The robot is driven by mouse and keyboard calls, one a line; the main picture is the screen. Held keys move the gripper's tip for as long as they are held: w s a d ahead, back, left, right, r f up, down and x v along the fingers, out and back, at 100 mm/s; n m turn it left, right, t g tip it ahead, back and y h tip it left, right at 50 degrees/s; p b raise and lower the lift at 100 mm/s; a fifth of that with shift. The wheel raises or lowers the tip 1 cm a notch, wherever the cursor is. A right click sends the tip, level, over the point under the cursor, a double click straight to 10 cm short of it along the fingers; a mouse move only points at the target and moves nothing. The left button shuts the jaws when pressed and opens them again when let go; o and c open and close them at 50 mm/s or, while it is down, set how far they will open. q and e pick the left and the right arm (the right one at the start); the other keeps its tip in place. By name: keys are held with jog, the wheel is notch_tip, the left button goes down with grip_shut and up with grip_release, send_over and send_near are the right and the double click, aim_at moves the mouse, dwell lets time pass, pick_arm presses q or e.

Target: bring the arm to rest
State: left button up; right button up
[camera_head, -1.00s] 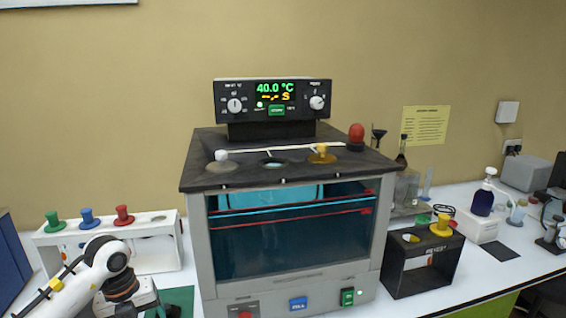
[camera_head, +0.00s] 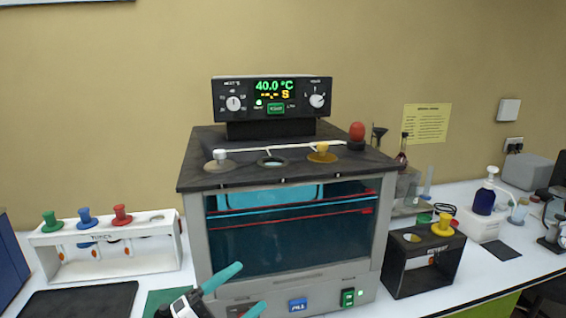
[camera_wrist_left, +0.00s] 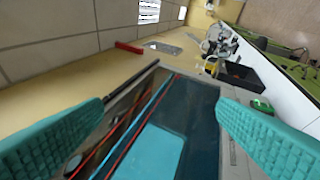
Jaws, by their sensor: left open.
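My left gripper (camera_head: 253,284) comes in at the bottom edge of the head view, in front of the lower front of the glass-fronted bath (camera_head: 365,245). Its two teal fingers are spread apart with nothing between them. In the left wrist view the open fingers (camera_wrist_left: 160,108) frame the bath's dark glass and blue interior (camera_wrist_left: 190,120). Most of my left arm is out of the picture. My right gripper is not in view.
A white rack (camera_head: 75,272) with green, blue and red knobs stands left, behind a black mat (camera_head: 80,300) and beside a green mat (camera_head: 165,297). A black holder (camera_head: 420,278) with a yellow knob (camera_head: 443,226) stands right of the bath. Glassware (camera_head: 408,185) stands behind it.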

pick_arm(q)
jog(key=s+a+f+n+y, duration=0.3)
jog(key=a+f+n+y, duration=0.4)
jog(key=n+y, duration=0.3)
jog(key=s+a+f+n+y, duration=0.3)
jog(key=a+f+n+y, duration=0.55)
jog(key=n, duration=0.35)
jog(key=s+d+f+n+g+h, duration=0.1)
jog(key=s+f+g, duration=0.4)
jog(key=s, duration=0.4)
jog(key=s+d+f+g+h, duration=0.1)
jog(key=s+d+f+g, duration=0.1)
jog(key=s+f+g, duration=0.6)
notch_tip(320, 180, down, 22)
jog(key=s+t, duration=0.2)
jog(key=s+a+f, duration=0.1)
jog(key=s+f, duration=0.7)
jog(key=s+a+f+g, duration=0.1)
jog(key=s+a+f, duration=0.1)
jog(key=s+f, duration=0.7)
jog(key=shift+a, duration=0.25)
